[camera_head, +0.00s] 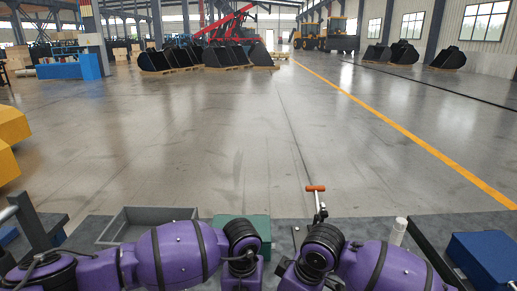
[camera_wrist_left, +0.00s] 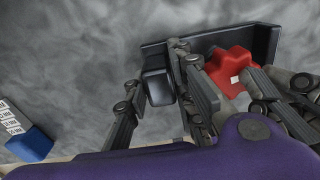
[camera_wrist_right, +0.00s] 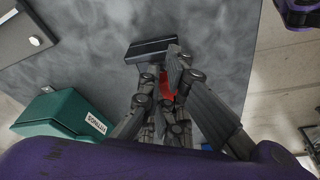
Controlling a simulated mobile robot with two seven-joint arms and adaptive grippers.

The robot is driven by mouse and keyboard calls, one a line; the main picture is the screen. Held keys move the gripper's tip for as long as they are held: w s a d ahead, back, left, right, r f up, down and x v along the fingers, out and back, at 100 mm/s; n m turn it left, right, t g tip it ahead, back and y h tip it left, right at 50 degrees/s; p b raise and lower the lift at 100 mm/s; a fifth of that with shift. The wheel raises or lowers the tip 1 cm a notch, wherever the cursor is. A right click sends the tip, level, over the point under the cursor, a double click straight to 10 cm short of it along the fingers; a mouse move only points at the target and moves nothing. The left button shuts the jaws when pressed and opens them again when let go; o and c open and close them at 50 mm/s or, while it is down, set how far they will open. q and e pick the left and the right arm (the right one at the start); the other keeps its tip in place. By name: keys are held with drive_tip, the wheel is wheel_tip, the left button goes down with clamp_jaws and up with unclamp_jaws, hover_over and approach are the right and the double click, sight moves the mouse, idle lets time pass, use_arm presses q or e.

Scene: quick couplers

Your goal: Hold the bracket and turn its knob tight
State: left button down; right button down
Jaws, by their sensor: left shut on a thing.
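The bracket (camera_wrist_left: 268,38) is a dark angled piece on the grey mottled top; it also shows in the right wrist view (camera_wrist_right: 150,48). Its red knob (camera_wrist_left: 232,70) has lobes and a small white mark; part of it shows between fingers in the right wrist view (camera_wrist_right: 166,86). My left gripper (camera_wrist_left: 168,88) is shut on a dark block of the bracket, beside the knob. My right gripper (camera_wrist_right: 168,85) has its fingers spread near the knob; I cannot tell whether they touch it. Both grippers are hidden in the head view.
A grey tray (camera_head: 150,218) and a green box (camera_head: 262,228) stand on the bench. An orange-handled tool (camera_head: 316,189) stands near the middle. A white cylinder (camera_head: 398,231) and a blue box (camera_head: 485,258) are at the right.

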use_arm(q)
drive_tip(key=shift+s+d, duration=0.1)
drive_tip(key=shift+d, duration=0.1)
use_arm(e)
drive_tip(key=shift+s+a, duration=0.45)
drive_tip(key=shift+s, duration=0.1)
drive_tip(key=shift+s+a, duration=0.1)
drive_tip(key=shift+a, duration=0.05)
use_arm(q)
drive_tip(key=shift+d, duration=0.1)
use_arm(e)
drive_tip(key=shift+s+a+r, duration=0.1)
drive_tip(key=shift+a, duration=0.1)
use_arm(q)
drive_tip(key=shift+f, duration=0.1)
use_arm(e)
drive_tip(key=shift+s+d, duration=0.2)
drive_tip(key=shift+d, duration=0.05)
use_arm(q)
drive_tip(key=shift+a, duration=0.3)
use_arm(e)
drive_tip(key=shift+w+a+v, duration=0.1)
drive_tip(key=shift+a+v, duration=0.05)
drive_tip(key=shift+v, duration=0.8)
drive_tip(key=shift+w+a+v, duration=0.1)
drive_tip(key=shift+w+v, duration=0.05)
drive_tip(key=shift+v, duration=0.85)
drive_tip(key=shift+w+a+v, duration=0.1)
drive_tip(key=shift+a+v, duration=0.05)
drive_tip(key=shift+v, duration=0.8)
